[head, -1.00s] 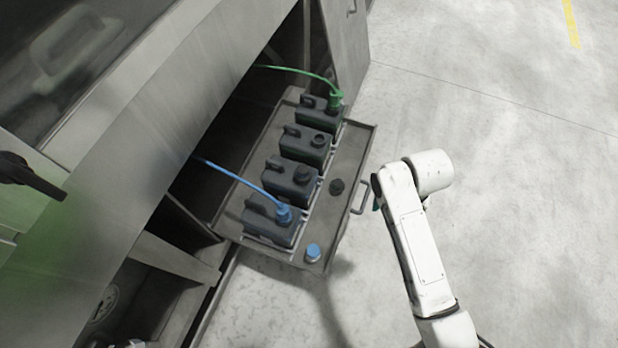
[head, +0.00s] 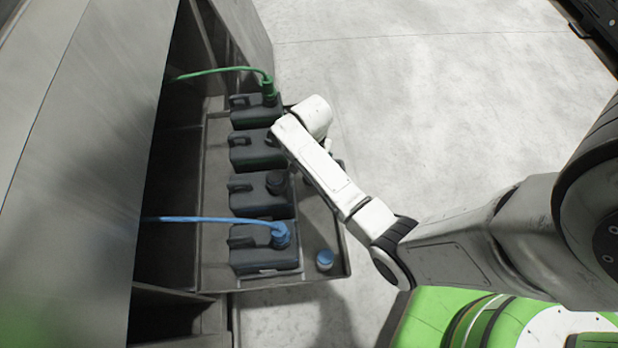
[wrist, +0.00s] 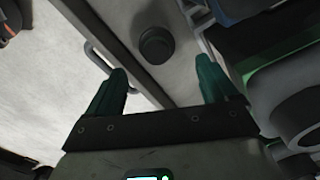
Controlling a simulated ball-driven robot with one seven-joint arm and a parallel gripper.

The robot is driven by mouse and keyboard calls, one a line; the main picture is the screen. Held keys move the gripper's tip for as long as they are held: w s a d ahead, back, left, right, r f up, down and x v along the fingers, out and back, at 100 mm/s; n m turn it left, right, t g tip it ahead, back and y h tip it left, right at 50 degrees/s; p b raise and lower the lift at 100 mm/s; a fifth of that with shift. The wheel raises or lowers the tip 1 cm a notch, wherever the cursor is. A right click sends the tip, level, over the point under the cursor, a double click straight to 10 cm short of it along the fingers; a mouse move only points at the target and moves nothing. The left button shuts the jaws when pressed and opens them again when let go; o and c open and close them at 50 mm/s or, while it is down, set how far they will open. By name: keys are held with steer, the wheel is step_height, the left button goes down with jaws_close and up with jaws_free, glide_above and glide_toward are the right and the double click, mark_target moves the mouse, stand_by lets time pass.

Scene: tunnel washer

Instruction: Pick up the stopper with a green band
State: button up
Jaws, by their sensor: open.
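A dark round stopper (wrist: 156,45) sits on the tray floor in the wrist view. Its side is in shadow and I cannot make out a green band on it. My gripper (wrist: 163,85) is open and empty, with green fingers apart. In the head view my white arm reaches over the tray, hiding my gripper and most of the area around the stopper.
The pull-out tray (head: 217,150) holds several dark canisters (head: 262,200) in a row beside the stopper. A green hose (head: 220,70) and a blue hose (head: 205,220) run to two of them. A blue-topped stopper (head: 325,260) stands at the tray's front corner. The tray handle (wrist: 97,58) is close by.

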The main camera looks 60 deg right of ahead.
steer(key=shift+s+a+f+b, duration=0.15)
steer(key=shift+f+b, duration=0.65)
steer(key=shift+f, duration=0.8)
steer(key=shift+s+a+f+b, duration=0.15)
steer(key=shift+f+b, duration=0.6)
steer(key=shift+f, duration=0.8)
steer(key=shift+r, duration=0.1)
steer(key=c, duration=1.4)
